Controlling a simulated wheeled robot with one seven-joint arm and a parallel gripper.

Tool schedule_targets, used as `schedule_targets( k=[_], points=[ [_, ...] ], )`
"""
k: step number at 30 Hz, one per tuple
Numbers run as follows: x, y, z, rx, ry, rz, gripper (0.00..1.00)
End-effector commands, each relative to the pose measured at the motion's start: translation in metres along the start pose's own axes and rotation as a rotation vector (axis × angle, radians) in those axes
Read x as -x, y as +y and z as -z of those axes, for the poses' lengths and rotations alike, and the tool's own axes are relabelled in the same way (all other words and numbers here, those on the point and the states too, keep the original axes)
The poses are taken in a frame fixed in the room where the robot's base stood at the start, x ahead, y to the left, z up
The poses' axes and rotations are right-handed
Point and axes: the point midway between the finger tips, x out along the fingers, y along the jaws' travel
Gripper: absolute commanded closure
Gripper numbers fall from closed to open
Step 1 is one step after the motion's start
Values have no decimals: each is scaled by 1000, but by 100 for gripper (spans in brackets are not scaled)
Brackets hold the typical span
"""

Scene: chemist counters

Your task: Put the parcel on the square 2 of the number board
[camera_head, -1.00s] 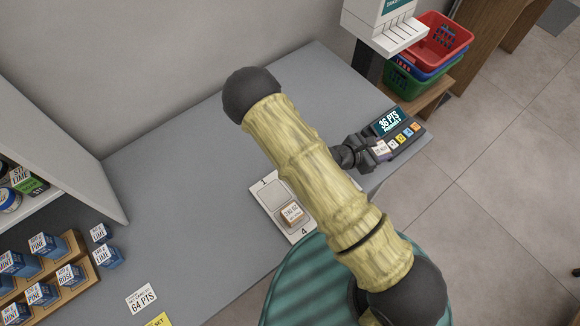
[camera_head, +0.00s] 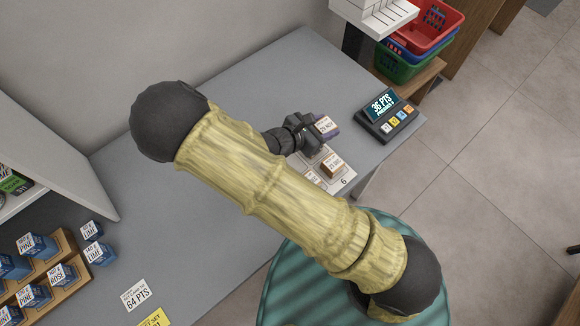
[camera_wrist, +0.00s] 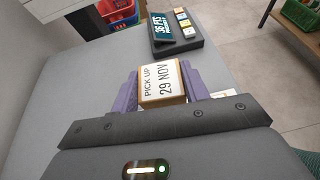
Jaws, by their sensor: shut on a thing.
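The pale number board (camera_head: 346,176) lies on the counter just nearer than my gripper. Its 6 is visible. My arm hides most of the rest, and square 2 cannot be made out. The held parcel appears near the board's far edge; its height is unclear.
A brown labelled parcel (camera_head: 334,167) sits on the board, with another label (camera_head: 313,178) partly hidden by my arm. A till (camera_head: 386,116) reading "36 PTS" stands to the right. Blue boxes (camera_head: 38,245) stand at the left. The back of the counter is clear.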

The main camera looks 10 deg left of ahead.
Motion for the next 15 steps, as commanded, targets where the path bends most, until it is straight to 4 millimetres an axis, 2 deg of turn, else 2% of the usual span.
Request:
schedule_targets(
  k=[1, 3, 7, 10, 15],
  points=[
    [20, 6, 6, 3, 1, -22, 79],
    [45, 9, 12, 10, 2, -36, 79],
    [84, 10, 21, 22, 1, -57, 79],
    [102, 8, 26, 26, -1, -65, 79],
    [112, 7, 28, 28, -1, -67, 79]
  ],
)
